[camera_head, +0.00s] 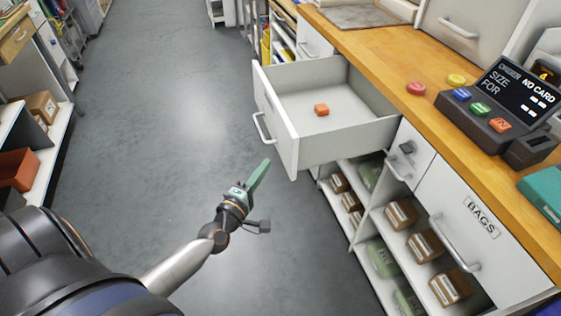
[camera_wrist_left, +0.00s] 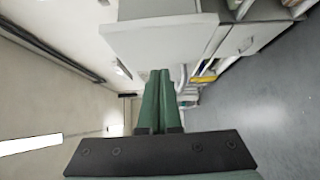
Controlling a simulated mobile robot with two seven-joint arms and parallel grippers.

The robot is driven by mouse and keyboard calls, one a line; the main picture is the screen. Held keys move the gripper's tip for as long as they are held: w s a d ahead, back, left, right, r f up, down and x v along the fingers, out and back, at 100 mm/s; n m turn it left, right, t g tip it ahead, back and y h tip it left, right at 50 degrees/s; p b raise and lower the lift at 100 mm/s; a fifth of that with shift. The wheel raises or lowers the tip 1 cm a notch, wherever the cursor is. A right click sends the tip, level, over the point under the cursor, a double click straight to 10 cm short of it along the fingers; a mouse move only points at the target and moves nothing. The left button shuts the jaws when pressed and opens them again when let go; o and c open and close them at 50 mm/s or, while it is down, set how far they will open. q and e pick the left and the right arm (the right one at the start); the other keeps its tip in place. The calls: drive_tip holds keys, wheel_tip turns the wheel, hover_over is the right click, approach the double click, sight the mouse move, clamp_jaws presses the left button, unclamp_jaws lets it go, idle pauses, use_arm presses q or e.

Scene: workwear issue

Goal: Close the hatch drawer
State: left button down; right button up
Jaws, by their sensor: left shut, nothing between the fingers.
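The hatch drawer (camera_head: 330,138) is pulled out from under the wooden counter in the head view. It is white with a bar handle (camera_head: 263,130) on its front panel, and an orange block (camera_head: 321,109) lies inside it. My left gripper (camera_head: 262,172) is shut and empty, in front of and slightly below the drawer front, apart from it in the head view. In the left wrist view the green fingers (camera_wrist_left: 158,78) are together, with a white box-like panel, likely the drawer (camera_wrist_left: 160,38), just beyond them. My right gripper is not in view.
The wooden counter (camera_head: 400,62) carries a card terminal (camera_head: 497,100) and coloured buttons. The grey floor (camera_head: 160,100) left of the drawer is clear. Shelving with an orange bin (camera_head: 17,170) stands at far left.

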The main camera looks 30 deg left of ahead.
sight(288, 152)
use_arm(q)
drive_tip(key=w, duration=0.1)
drive_tip(key=w+d, duration=0.1)
drive_tip(key=w, duration=0.1)
drive_tip(key=shift+w+d, duration=0.25)
drive_tip(key=shift+d, duration=0.15)
drive_tip(key=shift+w+d, duration=0.4)
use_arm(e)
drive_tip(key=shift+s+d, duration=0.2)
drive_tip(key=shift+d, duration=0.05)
